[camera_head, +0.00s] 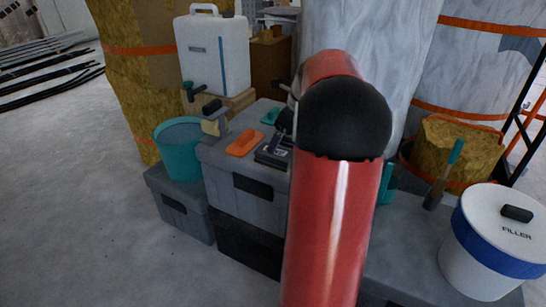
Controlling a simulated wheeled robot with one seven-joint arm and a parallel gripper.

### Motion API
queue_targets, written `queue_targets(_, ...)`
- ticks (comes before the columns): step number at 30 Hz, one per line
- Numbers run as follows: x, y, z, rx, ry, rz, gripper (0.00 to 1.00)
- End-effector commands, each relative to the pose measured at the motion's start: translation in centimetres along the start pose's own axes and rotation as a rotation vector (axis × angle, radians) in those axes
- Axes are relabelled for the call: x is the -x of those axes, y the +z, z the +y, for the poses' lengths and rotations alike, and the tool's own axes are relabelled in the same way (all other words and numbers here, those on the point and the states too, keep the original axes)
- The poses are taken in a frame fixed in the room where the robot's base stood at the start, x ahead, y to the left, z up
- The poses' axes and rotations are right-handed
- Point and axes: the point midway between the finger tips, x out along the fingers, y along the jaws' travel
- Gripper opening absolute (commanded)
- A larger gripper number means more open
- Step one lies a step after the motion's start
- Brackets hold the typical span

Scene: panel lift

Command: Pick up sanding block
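An orange block with a raised grip (243,142) lies flat on the lid of a grey crate (244,190), left of my red arm. It looks most like the sanding block, but I cannot be sure. A tan piece with a black top (214,119) sits at the crate's back left corner, near the bucket. My gripper (284,118) shows only as small dark parts at the left edge of my arm, above the right side of the crate lid. The arm hides most of it. I cannot see its fingers clearly or anything held.
A dark flat item (272,152) and a teal item (271,116) lie on the same lid. A teal bucket (181,150) stands left, a white water container (212,55) behind. A filler tub (492,240) stands right.

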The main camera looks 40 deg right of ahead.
Motion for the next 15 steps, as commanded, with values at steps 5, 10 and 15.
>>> queue_targets(5,-2.3,-0.3,0.4,0.002,0.001,0.002,0.85)
queue_targets(10,-4.8,-0.6,0.9,0.005,0.001,0.001,0.85)
queue_targets(15,-6.1,-0.5,0.9,0.005,0.0,0.001,0.85)
